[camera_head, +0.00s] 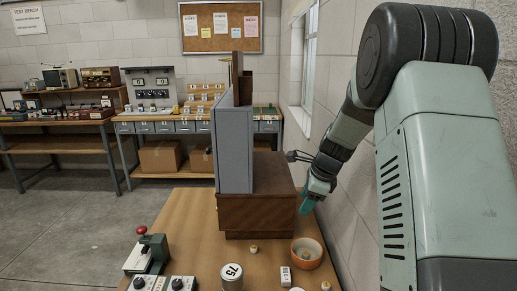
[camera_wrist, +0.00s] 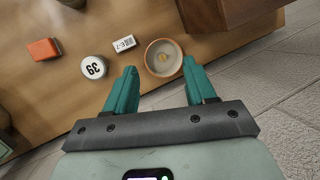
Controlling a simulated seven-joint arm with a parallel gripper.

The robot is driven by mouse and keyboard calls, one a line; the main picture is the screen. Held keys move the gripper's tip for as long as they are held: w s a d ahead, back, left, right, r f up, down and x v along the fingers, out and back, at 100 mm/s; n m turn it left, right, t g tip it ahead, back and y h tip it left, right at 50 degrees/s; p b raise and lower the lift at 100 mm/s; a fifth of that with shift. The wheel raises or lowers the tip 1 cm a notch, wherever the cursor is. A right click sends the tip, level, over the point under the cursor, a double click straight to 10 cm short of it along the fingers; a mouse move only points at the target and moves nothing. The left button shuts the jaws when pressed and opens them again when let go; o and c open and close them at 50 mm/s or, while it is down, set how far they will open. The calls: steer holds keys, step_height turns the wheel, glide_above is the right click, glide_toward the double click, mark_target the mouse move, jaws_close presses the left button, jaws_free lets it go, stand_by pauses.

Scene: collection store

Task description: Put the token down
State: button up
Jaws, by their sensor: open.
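The token looks like the small yellow piece (camera_wrist: 165,57) lying inside a round bowl in the wrist view. The bowl is orange outside with a pale rim (camera_wrist: 149,68), and stands on the wooden table. In the head view the bowl (camera_head: 319,253) is at the table's right side, with a small piece inside it. My gripper (camera_wrist: 158,73) is open, its two teal fingers apart with nothing between them. In the head view my gripper (camera_head: 307,205) is above and behind the bowl, beside the brown wooden cabinet, apart from the bowl.
A tin marked 39 (camera_wrist: 94,68), a white tag (camera_wrist: 123,43) and an orange block (camera_wrist: 43,48) lie left of the bowl. In the head view a tin marked 75 (camera_head: 232,276) stands near the front. The cabinet (camera_head: 258,215) and grey panel (camera_head: 234,150) rise left of my gripper.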

steer(key=s+a+r+n+t+h, duration=0.1)
steer(key=s+a+r+n, duration=0.1)
steer(key=s+r+n, duration=0.45)
steer(key=s+a+r+n, duration=0.2)
steer(key=s+r+n, duration=0.2)
steer(key=s+r, duration=0.6)
steer(key=s+r+n+t+h, duration=0.1)
steer(key=s+r+n, duration=0.1)
steer(key=s+n, duration=0.8)
steer(key=s, duration=0.9)
steer(key=shift+s+d+h, duration=0.25)
steer(key=shift+h, duration=0.15)
